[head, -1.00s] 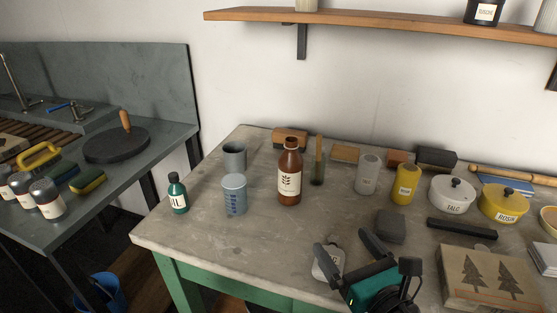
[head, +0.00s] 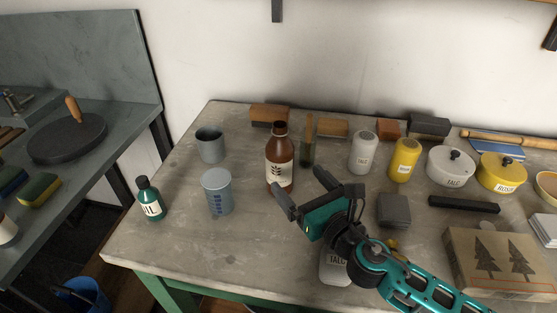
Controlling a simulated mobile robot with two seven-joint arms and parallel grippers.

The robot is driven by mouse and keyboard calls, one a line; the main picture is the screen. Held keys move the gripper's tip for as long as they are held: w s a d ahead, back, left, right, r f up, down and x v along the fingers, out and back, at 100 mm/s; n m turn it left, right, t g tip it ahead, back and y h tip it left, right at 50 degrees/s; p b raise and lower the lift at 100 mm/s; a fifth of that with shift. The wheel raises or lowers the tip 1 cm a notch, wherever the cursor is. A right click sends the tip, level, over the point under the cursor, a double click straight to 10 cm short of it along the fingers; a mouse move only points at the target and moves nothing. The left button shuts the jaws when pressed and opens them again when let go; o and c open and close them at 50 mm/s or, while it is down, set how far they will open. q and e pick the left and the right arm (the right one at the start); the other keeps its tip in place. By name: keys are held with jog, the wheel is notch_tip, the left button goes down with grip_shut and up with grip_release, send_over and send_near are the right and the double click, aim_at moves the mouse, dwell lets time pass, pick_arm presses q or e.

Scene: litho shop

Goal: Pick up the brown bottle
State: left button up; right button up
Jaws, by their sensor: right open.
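The brown bottle (head: 280,158) stands upright on the grey-topped table, with a cream label showing a dark leaf print. My right gripper (head: 299,192) is open and empty, with its two dark fingers pointing toward the bottle. My left gripper is not in view.
Two grey cups (head: 217,193) stand left of the bottle, with a green oil bottle (head: 150,199) farther left. A jar with a brush (head: 308,150) stands close on the right. A talc container (head: 335,268) is partly hidden under my right arm.

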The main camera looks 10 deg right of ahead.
aim_at(279, 158)
jog(key=x, duration=0.9)
jog(key=shift+w+a, duration=0.15)
jog(key=shift+w, duration=0.05)
jog(key=c, duration=1.3)
